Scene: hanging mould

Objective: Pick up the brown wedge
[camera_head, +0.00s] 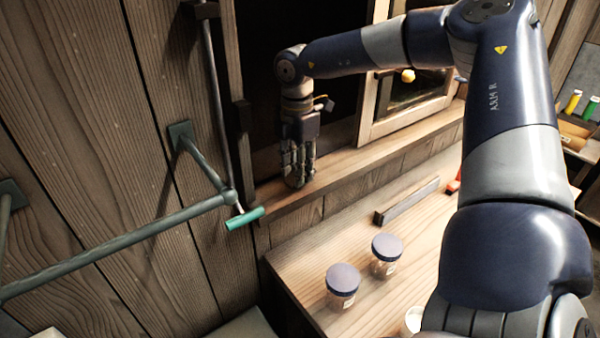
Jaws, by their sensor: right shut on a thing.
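My right gripper (298,165) points down at the wooden sill (345,172) of the dark window opening, near the sill's left end. Its fingers are closed together on something small, low against the sill. The brown wedge does not show clearly; the fingers hide what they hold, and its brown would blend with the sill. I cannot tell whether the held thing still touches the sill. My left gripper is out of view.
Two jars with blue lids (343,280) (387,248) stand on the wooden table (300,262) below the sill. A dark grey bar (407,201) lies behind them. A green-ended lever (245,218) and a wall rail (120,243) are at left. An open window sash (410,100) stands right of the gripper.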

